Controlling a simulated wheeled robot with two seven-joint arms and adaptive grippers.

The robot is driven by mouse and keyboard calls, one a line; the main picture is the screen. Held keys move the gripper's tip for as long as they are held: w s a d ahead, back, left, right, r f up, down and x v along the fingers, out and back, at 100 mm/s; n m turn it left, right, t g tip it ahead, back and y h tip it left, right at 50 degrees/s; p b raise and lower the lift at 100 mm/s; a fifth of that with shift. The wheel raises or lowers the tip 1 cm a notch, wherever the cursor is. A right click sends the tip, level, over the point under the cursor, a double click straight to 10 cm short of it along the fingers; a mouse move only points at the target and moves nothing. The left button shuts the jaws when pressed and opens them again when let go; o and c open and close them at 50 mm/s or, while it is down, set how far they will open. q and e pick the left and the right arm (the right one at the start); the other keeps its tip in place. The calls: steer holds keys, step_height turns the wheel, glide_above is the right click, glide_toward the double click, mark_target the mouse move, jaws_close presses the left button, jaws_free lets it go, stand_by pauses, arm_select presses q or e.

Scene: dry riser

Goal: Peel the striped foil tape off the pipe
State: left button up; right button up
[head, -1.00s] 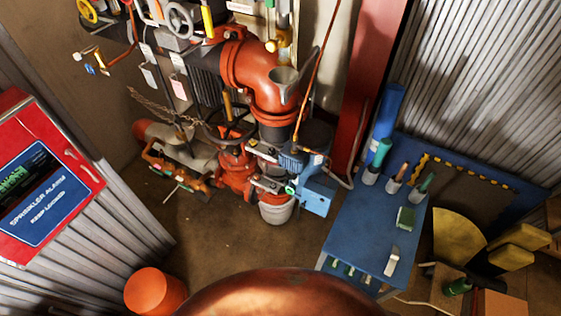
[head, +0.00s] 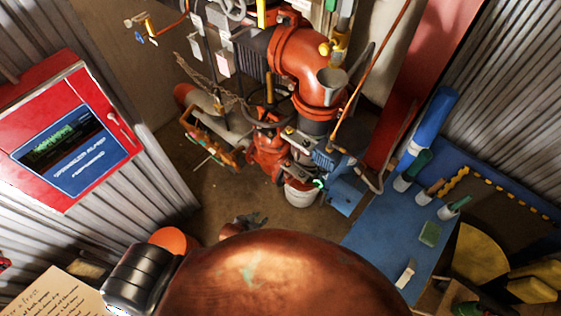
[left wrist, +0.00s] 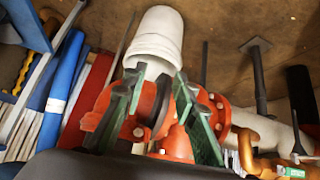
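The red pipe (head: 300,65) with its bend and flanges stands at the back middle of the head view. Below it is a red valve body (head: 266,150). I cannot make out striped foil tape on any pipe. Red flanged pipework (left wrist: 175,143) shows behind and between the fingers. My right gripper is in neither view.
A white bucket (head: 300,193) stands under the pipework. A blue bench (head: 385,240) with tools is at right. A red alarm cabinet (head: 125,130) is at left, an orange bucket (head: 172,240) below it. Floor (head: 225,195) is clear between.

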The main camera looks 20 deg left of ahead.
arm_select(q)
steer(key=w+d+r+t+p, duration=0.1)
steer(key=w+r, duration=0.2)
steer(key=r, duration=0.4)
steer(key=w+d+r+t+h, duration=0.1)
steer(key=w+d+r, duration=0.15)
steer(key=r, duration=0.35)
steer(key=w+r+t+p, duration=0.1)
steer(key=w+r, duration=0.3)
steer(key=r, duration=0.3)
steer(key=m+t+h, duration=0.2)
glide_toward(299, 150)
steer(key=f+x, duration=0.1)
steer(key=x, duration=0.6)
steer(key=shift+s+a+f+p, duration=0.2)
steer(key=shift+f+p, duration=0.15)
steer(key=shift+p, duration=0.1)
steer(key=shift+c, duration=0.3)
steer(key=c, duration=0.6)
jaws_close()
steer(key=shift+s+a, duration=0.1)
steer(key=shift+s, duration=0.1)
